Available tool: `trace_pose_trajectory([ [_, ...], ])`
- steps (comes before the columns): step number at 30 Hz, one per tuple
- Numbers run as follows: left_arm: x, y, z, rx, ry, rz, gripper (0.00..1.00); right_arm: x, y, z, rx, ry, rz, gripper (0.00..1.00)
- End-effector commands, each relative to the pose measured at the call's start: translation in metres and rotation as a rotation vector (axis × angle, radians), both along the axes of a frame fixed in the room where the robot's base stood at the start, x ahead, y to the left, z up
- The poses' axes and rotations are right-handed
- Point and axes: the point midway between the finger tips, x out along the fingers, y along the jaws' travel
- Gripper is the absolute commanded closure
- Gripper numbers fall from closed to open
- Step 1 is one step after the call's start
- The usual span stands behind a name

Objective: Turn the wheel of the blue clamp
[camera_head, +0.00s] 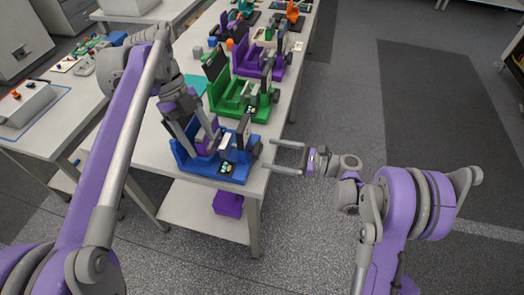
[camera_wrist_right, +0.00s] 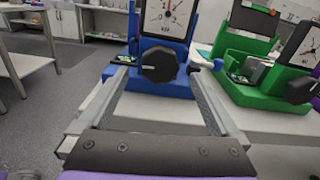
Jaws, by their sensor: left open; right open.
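The blue clamp (camera_head: 182,160) stands near the front end of the long table. Its black wheel (camera_head: 257,150) is on its right side. In the right wrist view the blue clamp (camera_wrist_right: 178,48) has a dial gauge, with the wheel (camera_wrist_right: 159,64) below. My right gripper (camera_head: 269,154) is open and empty, just right of the wheel. In its wrist view the two fingers (camera_wrist_right: 158,68) appear either side of the wheel, apart from it. My left gripper (camera_head: 200,143) is open over the rear left part of the blue clamp; its fingertips are partly hidden there.
A green clamp (camera_head: 222,92) stands behind the blue one, with a purple clamp (camera_head: 243,62) further back. The green clamp (camera_wrist_right: 255,93) also shows at right in the wrist view. A purple box (camera_head: 228,204) sits on the lower shelf.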

Motion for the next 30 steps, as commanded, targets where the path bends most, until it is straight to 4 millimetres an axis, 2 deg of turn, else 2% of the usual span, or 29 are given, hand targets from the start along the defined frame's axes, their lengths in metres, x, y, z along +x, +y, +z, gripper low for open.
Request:
trace_pose_trajectory([
  [1, 0.0, 0.0, 0.0, 0.0, 0.0, 0.0, 0.35, -0.002, -0.013, 0.0, -0.001, 0.0, -0.005, 0.02],
  [6, 0.0, 0.0, 0.0, 0.0, 0.0, 0.0, 0.35, -0.011, -0.044, 0.0, -0.001, 0.0, -0.003, 0.02],
  [12, 0.0, 0.0, 0.0, 0.0, 0.0, 0.0, 0.35, -0.017, -0.065, 0.0, -0.001, 0.0, -0.002, 0.02],
  [30, 0.0, 0.0, 0.0, 0.0, 0.0, 0.0, 0.35, -0.018, -0.067, 0.0, 0.0, 0.0, 0.0, 0.02],
])
